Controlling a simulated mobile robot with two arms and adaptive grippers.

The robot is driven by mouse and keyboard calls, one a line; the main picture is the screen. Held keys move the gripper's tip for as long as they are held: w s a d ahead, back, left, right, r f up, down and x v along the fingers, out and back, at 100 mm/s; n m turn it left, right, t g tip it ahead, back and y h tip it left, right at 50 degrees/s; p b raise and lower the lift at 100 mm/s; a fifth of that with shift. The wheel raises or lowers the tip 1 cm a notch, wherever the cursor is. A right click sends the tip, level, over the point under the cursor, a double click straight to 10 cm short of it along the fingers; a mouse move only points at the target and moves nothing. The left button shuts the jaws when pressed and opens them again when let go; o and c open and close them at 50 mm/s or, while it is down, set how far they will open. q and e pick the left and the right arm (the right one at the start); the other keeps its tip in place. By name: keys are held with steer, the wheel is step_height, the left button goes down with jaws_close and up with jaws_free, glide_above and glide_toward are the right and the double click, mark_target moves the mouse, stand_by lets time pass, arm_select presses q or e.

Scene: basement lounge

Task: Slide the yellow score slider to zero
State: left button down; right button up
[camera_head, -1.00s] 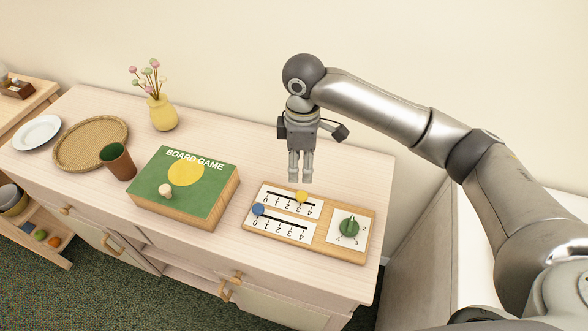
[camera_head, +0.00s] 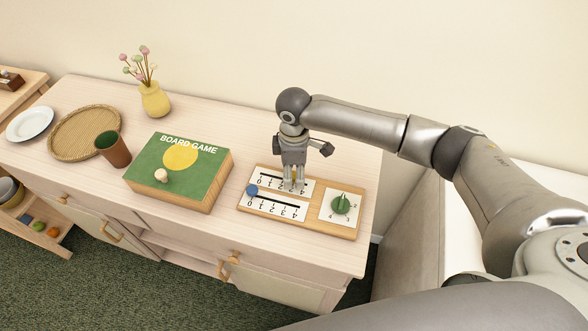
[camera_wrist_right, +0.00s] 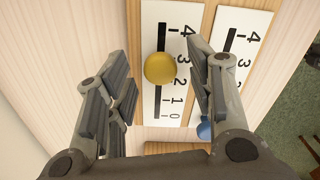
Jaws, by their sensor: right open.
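The score board (camera_head: 311,211) is a wooden panel on the sideboard with two numbered slide tracks and a dial. The yellow score slider (camera_wrist_right: 160,68) is a round knob on one track, near the 3 in the right wrist view, with the 0 end (camera_wrist_right: 173,115) lower in that picture. My right gripper (camera_head: 294,186) points down over this track, its fingers open on either side of the knob, apart from it in the wrist view. In the head view the fingers largely hide the yellow knob. My left gripper is out of view.
A blue slider (camera_head: 252,190) sits at the 0 end of the neighbouring track, and a green dial (camera_head: 341,204) is at the board's right. A green board game box (camera_head: 205,185) stands left of the board. A cup (camera_head: 113,150) and vase (camera_head: 155,100) are farther left.

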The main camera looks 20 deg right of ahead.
steer(key=c, duration=0.4)
jaws_close()
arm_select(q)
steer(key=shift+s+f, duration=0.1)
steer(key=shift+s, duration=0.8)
